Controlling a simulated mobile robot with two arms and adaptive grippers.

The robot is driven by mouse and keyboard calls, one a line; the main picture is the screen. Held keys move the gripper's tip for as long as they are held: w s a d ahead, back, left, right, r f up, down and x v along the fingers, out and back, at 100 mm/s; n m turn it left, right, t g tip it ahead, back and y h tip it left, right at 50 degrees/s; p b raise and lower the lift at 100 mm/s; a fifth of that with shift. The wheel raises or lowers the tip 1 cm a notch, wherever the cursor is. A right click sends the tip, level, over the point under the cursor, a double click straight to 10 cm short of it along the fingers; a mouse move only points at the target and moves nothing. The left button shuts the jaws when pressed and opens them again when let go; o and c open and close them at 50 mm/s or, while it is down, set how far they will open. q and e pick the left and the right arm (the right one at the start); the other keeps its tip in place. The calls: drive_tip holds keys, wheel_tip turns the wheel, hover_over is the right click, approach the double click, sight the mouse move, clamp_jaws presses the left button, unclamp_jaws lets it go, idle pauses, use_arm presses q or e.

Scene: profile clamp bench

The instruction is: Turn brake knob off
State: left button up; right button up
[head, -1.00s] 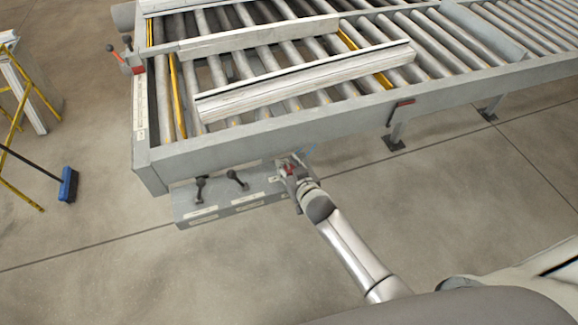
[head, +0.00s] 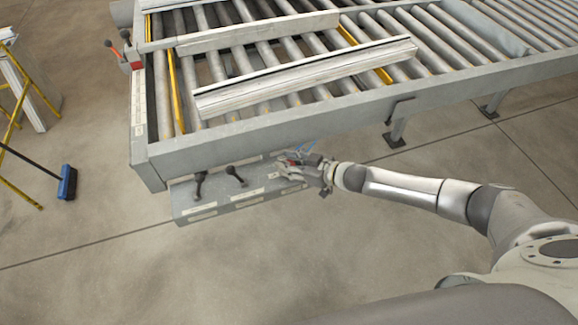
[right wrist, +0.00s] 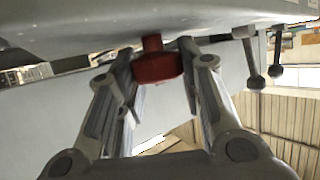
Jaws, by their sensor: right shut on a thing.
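A red knob (right wrist: 157,67) on a short stem sits between the two fingers of my right gripper (right wrist: 155,85) in the right wrist view. In the head view, the right gripper (head: 284,166) is at the right end of the grey control box (head: 222,205) under the bench's front rail, shut on the knob. A little red of the knob (head: 292,162) shows past the fingers; the rest is hidden. The right arm comes in from the right. My left gripper is not in view.
Two black levers (head: 200,183) (head: 236,176) stand on the control box left of the knob. The roller bench (head: 250,128) carries pale profiles (head: 310,78). A blue broom (head: 67,184) is at the left. The floor in front is clear.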

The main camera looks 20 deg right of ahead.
drive_tip(key=n+g+y+b, duration=0.2)
drive_tip(key=n+b, duration=0.1)
drive_tip(key=shift+w+d+f+g+y, duration=0.2)
drive_tip(key=shift+g+y, duration=0.1)
drive_tip(key=shift+g, duration=0.1)
drive_tip(key=n+g+y+b, duration=0.1)
drive_tip(key=n+g+b, duration=0.2)
drive_tip(key=b, duration=0.2)
drive_tip(key=n+g+y+b, duration=0.1)
drive_tip(key=n+g+b, duration=0.2)
drive_tip(key=b, duration=0.2)
drive_tip(key=shift+a, duration=0.15)
drive_tip(key=shift+s+r+n+g+b, duration=0.1)
drive_tip(key=shift+n+g+b, duration=0.5)
drive_tip(key=shift+g+b, duration=0.3)
drive_tip(key=shift+r+b, duration=0.1)
drive_tip(key=shift+b, duration=0.2)
drive_tip(key=shift+r, duration=0.1)
drive_tip(key=o, duration=0.8)
drive_tip(key=shift+a, duration=0.1)
drive_tip(key=shift+o, duration=0.2)
